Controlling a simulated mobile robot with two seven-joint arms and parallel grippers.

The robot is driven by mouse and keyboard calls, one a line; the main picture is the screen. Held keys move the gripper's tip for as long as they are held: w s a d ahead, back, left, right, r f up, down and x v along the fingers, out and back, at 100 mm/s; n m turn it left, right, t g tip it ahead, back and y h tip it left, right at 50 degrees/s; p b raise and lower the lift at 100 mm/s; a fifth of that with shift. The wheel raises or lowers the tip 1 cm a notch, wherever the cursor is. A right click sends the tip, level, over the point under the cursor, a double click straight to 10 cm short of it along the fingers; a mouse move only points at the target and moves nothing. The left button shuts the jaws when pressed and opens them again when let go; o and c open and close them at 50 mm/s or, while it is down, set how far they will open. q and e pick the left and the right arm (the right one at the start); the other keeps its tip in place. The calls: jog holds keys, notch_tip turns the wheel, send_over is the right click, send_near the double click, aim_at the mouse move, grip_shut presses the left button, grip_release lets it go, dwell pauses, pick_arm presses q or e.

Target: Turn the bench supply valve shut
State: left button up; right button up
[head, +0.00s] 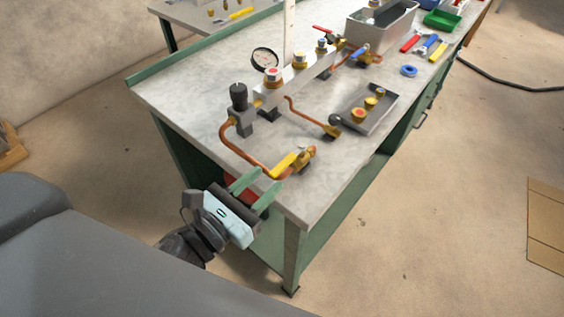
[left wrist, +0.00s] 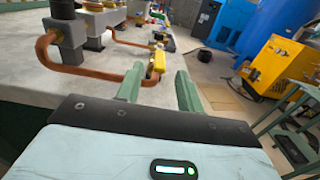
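A yellow-lever valve (head: 286,164) with a brass body sits at the end of a copper pipe near the bench's front edge. Its lever looks roughly in line with the pipe. It also shows in the left wrist view (left wrist: 158,63), just beyond and between the fingertips. My left gripper (head: 268,179) is open, its two green fingers apart with nothing between them. It is at the bench's front edge, just short of the lever, and I see no clear contact. The wrist view shows the same open fingers (left wrist: 159,80). My right gripper is not in view.
A black-knobbed regulator (head: 240,110), a gauge (head: 264,59) and a pale manifold (head: 300,78) stand behind the valve. Red-lever (head: 325,30) and blue-lever (head: 360,50) valves are farther back. A grey tray (head: 378,115) of brass parts lies to the right. The bench's front right corner is clear.

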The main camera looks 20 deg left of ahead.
aim_at(295, 154)
pick_arm(q)
jog(key=shift+p+x, duration=0.4)
jog(key=shift+x, duration=2.7)
grip_shut()
